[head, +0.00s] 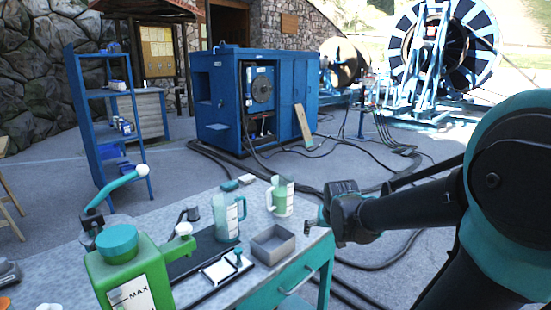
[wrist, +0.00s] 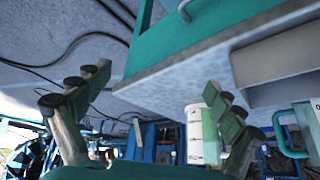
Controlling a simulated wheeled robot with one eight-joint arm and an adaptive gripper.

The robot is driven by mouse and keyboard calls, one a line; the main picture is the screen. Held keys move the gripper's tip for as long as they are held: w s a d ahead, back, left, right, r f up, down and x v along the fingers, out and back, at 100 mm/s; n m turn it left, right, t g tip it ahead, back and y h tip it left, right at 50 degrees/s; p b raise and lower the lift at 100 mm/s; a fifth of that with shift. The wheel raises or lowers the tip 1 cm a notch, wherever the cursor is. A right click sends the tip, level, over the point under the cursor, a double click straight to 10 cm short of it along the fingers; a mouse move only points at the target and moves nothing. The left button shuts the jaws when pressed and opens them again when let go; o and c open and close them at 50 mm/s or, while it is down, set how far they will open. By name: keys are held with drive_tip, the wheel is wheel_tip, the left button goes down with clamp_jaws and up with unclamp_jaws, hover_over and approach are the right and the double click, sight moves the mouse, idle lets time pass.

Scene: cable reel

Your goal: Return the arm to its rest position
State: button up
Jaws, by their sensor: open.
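My gripper (head: 314,224) is at the right edge of the worktable (head: 150,229) in the head view, beside the small grey open box (head: 272,245). In the wrist view my gripper (wrist: 158,85) has its two fingers spread wide, with nothing between them. My arm reaches in from the right of the head view. The table's edge and the grey box (wrist: 280,65) lie close beyond the fingers in the wrist view. A measuring jug with green contents (head: 283,197) stands at the table's far corner, just left of my gripper.
A clear jug (head: 227,217), a green canister (head: 133,272) and a white-framed tray (head: 225,270) are on the table. A teal drawer with a handle (head: 297,281) faces right. Cables lie on the floor around it. A blue cabinet (head: 217,105) and a large reel (head: 445,45) stand farther back.

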drive_tip(key=s+d+f, duration=0.1)
drive_tip(key=s+f, duration=0.3)
drive_tip(key=s, duration=0.2)
drive_tip(key=s+d+f+n+g, duration=0.1)
drive_tip(key=s+f, duration=0.3)
drive_tip(key=s, duration=0.3)
drive_tip(key=shift+s+d+f+g, duration=0.2)
drive_tip(key=shift+s+d+g, duration=0.1)
drive_tip(key=shift+d, duration=0.1)
